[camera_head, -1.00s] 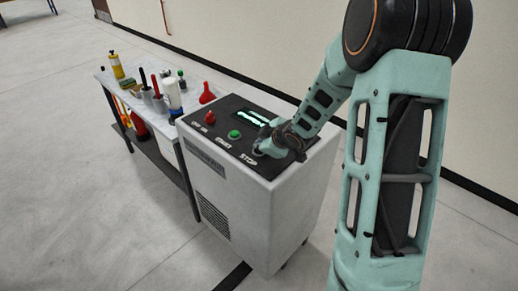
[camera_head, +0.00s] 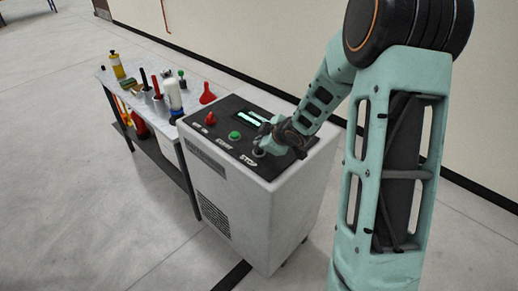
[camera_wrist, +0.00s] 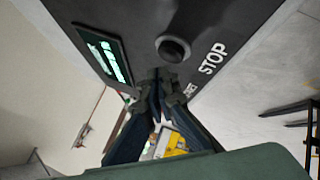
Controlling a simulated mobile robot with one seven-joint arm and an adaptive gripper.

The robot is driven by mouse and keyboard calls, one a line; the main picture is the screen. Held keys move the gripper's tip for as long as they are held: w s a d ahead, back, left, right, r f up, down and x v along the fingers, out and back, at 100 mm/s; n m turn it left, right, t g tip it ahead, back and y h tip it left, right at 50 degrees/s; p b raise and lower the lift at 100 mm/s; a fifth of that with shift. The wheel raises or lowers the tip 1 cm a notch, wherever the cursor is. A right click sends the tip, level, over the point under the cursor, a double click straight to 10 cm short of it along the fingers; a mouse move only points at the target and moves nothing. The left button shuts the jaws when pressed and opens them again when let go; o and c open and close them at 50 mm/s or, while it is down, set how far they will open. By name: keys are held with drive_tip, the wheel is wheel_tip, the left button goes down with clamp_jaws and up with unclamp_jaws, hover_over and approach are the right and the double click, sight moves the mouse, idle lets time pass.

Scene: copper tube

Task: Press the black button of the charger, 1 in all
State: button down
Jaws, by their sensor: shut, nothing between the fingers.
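The charger (camera_head: 262,206) is a pale grey box with a dark sloping top panel. Its black button (camera_wrist: 173,48) is round and raised, beside the white STOP label, and shows clear in the wrist view. My gripper (camera_wrist: 160,80) is shut and empty, its fingertips together just below the button in that picture. In the head view my gripper (camera_head: 266,141) is over the panel near the STOP label. The fingertips look apart from the button in the wrist view; the exact height of the gap is hard to tell.
A green START button (camera_head: 235,135) and a red ON/OFF knob (camera_head: 210,118) share the panel with a lit display. A table (camera_head: 187,102) with bottles, tools and a red funnel (camera_head: 207,94) stands at left. A wall is behind; the floor in front is clear.

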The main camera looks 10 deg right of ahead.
sight(260, 151)
drive_tip(key=shift+r+p, duration=2.5)
drive_tip(key=shift+r, duration=0.1)
drive_tip(key=shift+f, duration=0.1)
